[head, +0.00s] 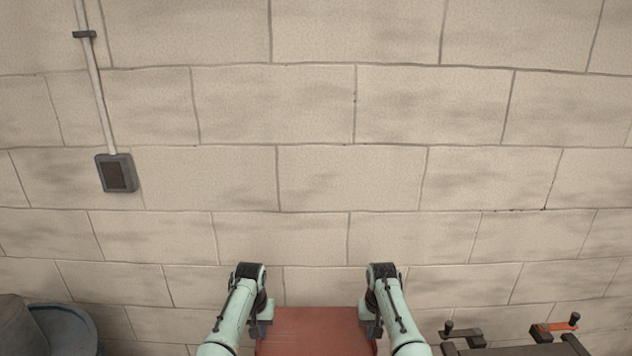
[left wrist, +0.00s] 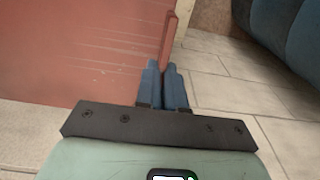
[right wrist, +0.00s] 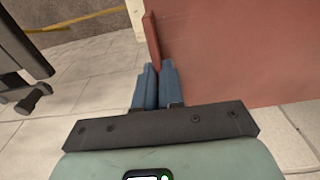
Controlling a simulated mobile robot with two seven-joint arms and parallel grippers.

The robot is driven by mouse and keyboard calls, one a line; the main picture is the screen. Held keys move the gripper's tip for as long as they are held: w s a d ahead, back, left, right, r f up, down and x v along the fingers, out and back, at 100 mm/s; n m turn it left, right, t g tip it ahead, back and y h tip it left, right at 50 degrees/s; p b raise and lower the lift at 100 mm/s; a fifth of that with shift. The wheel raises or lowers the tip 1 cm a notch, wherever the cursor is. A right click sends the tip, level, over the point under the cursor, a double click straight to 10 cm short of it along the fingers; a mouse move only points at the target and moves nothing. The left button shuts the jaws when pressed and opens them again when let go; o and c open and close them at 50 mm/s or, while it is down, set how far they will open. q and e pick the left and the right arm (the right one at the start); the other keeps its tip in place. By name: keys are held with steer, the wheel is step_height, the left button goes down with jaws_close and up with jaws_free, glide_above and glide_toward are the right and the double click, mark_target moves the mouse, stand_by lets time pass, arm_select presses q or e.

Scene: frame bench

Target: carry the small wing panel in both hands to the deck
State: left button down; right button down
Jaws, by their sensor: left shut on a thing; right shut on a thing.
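The small wing panel (head: 312,332) is a flat reddish-brown board held between my two arms at the bottom of the head view. My left gripper (left wrist: 165,68) is shut on a thin upright edge of the panel, whose broad face (left wrist: 75,50) fills the left of the left wrist view. My right gripper (right wrist: 156,70) is shut on the opposite edge, and the panel's face (right wrist: 235,50) fills the right of the right wrist view. The panel's near end is cut off by the head view's lower border. I cannot make out the deck in these views.
A block wall (head: 310,180) fills the head view, with a conduit and grey box (head: 116,173) at left. A blue-grey rounded tub (head: 62,330) stands lower left. Dark clamps with an orange bar (head: 555,331) stand lower right. Pale floor tiles (left wrist: 225,75) show bare beside the panel.

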arm_select(q)
steer(key=shift+r, duration=0.25)
arm_select(e)
steer(key=shift+r, duration=0.25)
